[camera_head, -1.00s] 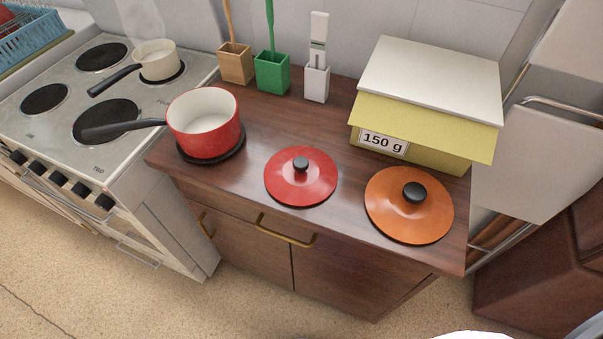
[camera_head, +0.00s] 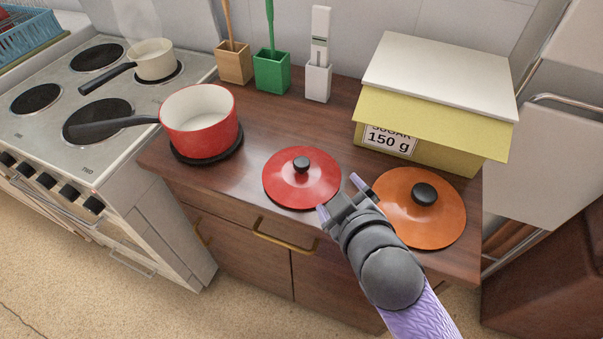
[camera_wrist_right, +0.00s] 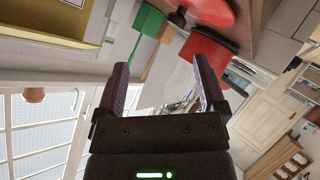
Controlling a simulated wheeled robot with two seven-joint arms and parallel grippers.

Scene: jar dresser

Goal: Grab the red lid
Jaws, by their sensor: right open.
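The red lid (camera_head: 283,184) with a black knob lies flat on the brown dresser top (camera_head: 262,135), in the middle of the head view. My right gripper (camera_head: 340,197) is open and empty, just to the right of the red lid's near right edge in the picture. Whether it touches the lid cannot be told. In the right wrist view its two fingers (camera_wrist_right: 157,92) stand apart with nothing between them. A red lid-like shape (camera_wrist_right: 212,10) is at the top of that view. My left gripper is not in view.
An orange lid (camera_head: 395,209) lies right of my right gripper, partly behind my arm. A red pot (camera_head: 197,137) stands at the left of the dresser. A yellow sugar box (camera_head: 440,135) and small holders, including a green one (camera_head: 272,73), stand behind. The stove (camera_head: 65,130) is left.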

